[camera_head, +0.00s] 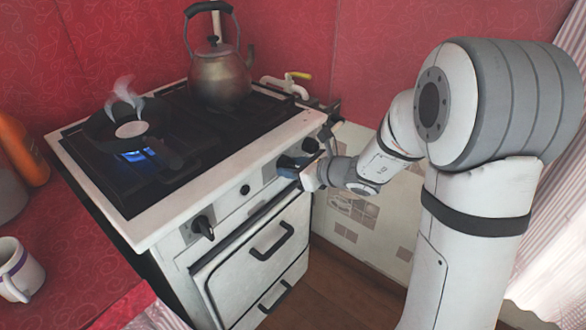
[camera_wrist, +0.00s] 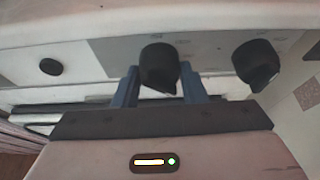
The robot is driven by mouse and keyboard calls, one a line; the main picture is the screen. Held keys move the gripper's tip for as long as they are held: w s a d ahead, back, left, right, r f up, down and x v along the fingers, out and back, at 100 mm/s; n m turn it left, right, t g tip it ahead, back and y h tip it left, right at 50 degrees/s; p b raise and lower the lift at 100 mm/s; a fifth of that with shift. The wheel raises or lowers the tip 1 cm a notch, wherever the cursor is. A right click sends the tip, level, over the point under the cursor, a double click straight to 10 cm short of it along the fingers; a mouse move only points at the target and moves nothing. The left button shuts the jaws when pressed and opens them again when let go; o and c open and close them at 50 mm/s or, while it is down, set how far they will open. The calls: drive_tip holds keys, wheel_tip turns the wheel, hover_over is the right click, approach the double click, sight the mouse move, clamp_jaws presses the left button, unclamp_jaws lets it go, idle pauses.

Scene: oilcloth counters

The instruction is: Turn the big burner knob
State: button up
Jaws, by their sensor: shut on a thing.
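The stove (camera_head: 215,160) has several black knobs along its white front panel. My gripper (camera_head: 292,174) is at the right part of this panel. In the wrist view its two blue fingers (camera_wrist: 160,88) are shut on a black burner knob (camera_wrist: 160,68), one finger on each side. In the head view the gripped knob (camera_head: 286,162) is partly hidden by my gripper. A second black knob (camera_wrist: 257,66) is just right of it, and a small round black button (camera_wrist: 50,67) is to its left. Another knob (camera_head: 203,228) is at the panel's left end.
A dark pan (camera_head: 100,126) with a steaming white content sits over a blue flame (camera_head: 138,155). A kettle (camera_head: 220,75) stands at the back. The oven door handle (camera_head: 272,245) sticks out below the panel. A mug (camera_head: 18,270) is on the red counter (camera_head: 75,255) at left.

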drive_tip(key=shift+f+n+t+b, duration=0.45)
drive_tip(key=shift+n+b, duration=0.35)
drive_tip(key=shift+b, duration=2)
drive_tip(key=n+t+h+b, duration=0.1)
drive_tip(key=n+b, duration=0.1)
drive_tip(key=b, duration=0.5)
drive_tip(key=shift+s+f, duration=0.1)
drive_tip(key=b, duration=0.2)
drive_tip(key=n+t+b, duration=0.1)
drive_tip(key=b, duration=0.2)
drive_tip(key=shift+a+r+n+h, duration=0.1)
drive_tip(key=shift+r+n+h, duration=0.1)
drive_tip(key=shift+n+h, duration=0.1)
drive_tip(key=shift+r+n+t+b, duration=0.15)
drive_tip(key=shift+n+t+b, duration=0.2)
drive_tip(key=shift+b, duration=0.55)
drive_tip(key=shift+c, duration=0.2)
drive_tip(key=shift+r, duration=0.1)
drive_tip(key=o, duration=1)
